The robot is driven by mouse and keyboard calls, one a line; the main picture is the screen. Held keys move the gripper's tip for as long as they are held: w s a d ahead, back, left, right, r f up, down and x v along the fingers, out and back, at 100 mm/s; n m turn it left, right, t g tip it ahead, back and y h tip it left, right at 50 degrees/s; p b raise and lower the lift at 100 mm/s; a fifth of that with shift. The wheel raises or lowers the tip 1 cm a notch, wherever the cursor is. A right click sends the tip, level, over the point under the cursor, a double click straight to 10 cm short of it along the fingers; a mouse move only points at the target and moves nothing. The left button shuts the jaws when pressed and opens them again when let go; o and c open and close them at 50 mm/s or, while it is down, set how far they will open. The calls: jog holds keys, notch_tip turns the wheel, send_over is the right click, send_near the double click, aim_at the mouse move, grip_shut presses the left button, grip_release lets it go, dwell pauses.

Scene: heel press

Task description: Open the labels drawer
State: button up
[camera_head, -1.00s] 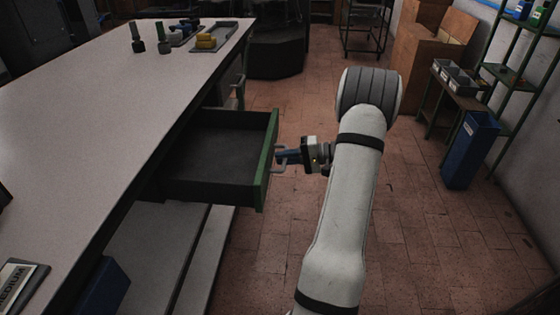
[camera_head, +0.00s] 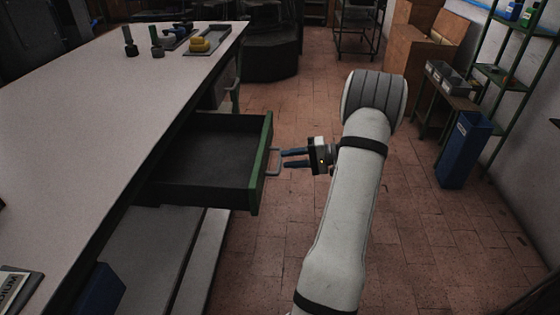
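A drawer with a green front (camera_head: 261,165) stands pulled far out of the long workbench, and its dark inside looks empty. No label can be read on it from here. Its metal loop handle (camera_head: 274,162) sticks out on the right side of the front. My gripper (camera_head: 284,158) is just right of the handle, with its two blue fingers apart and pointing left. The fingertips are close to the handle; I cannot tell whether they touch it. Nothing shows between the fingers.
The workbench top (camera_head: 110,110) fills the left, with dark stamp-like tools (camera_head: 130,46) and a yellow piece (camera_head: 205,44) at its far end. A blue bin (camera_head: 463,150) and green shelf rack (camera_head: 505,78) stand right. The tiled floor (camera_head: 440,240) around my arm is clear.

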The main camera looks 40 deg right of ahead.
jog(key=v, duration=0.4)
jog(key=shift+s+d, duration=0.1)
dwell(0.4)
